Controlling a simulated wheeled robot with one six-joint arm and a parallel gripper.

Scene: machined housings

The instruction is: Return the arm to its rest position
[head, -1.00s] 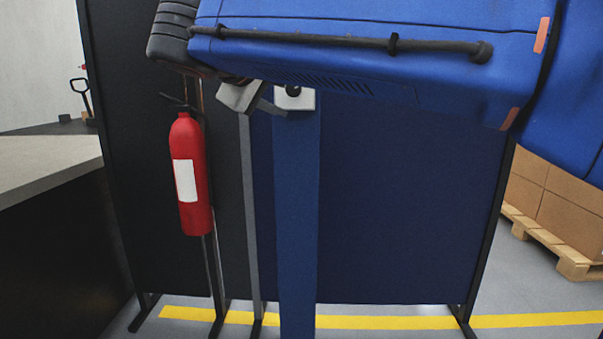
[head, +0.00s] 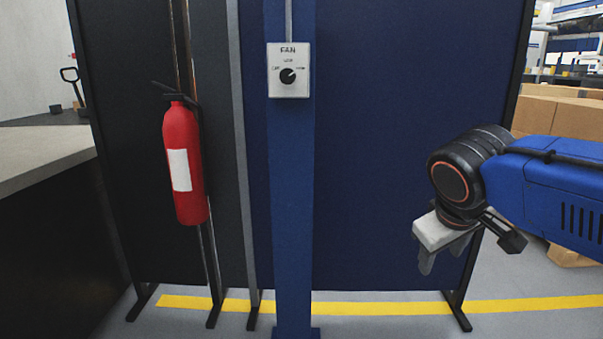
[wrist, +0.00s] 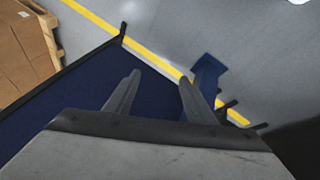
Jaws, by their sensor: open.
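My gripper (head: 441,262) hangs at the right of the head view, in front of the dark blue partition, with its fingers pointing down. In the wrist view my gripper (wrist: 158,92) shows two grey fingers spread apart with nothing between them. It touches nothing that I can see. The fan switch (head: 289,70) is a white box with a black knob on the blue post (head: 289,200). The gripper is well to the right of it and lower. The knob's pointer is too small to read surely.
A red fire extinguisher (head: 183,165) hangs left of the post. A counter (head: 40,160) stands at far left. The blue partition (head: 385,150) stands behind the gripper. Cardboard boxes (wrist: 20,50) on a pallet stand beyond it. A yellow line (head: 380,307) crosses the grey floor.

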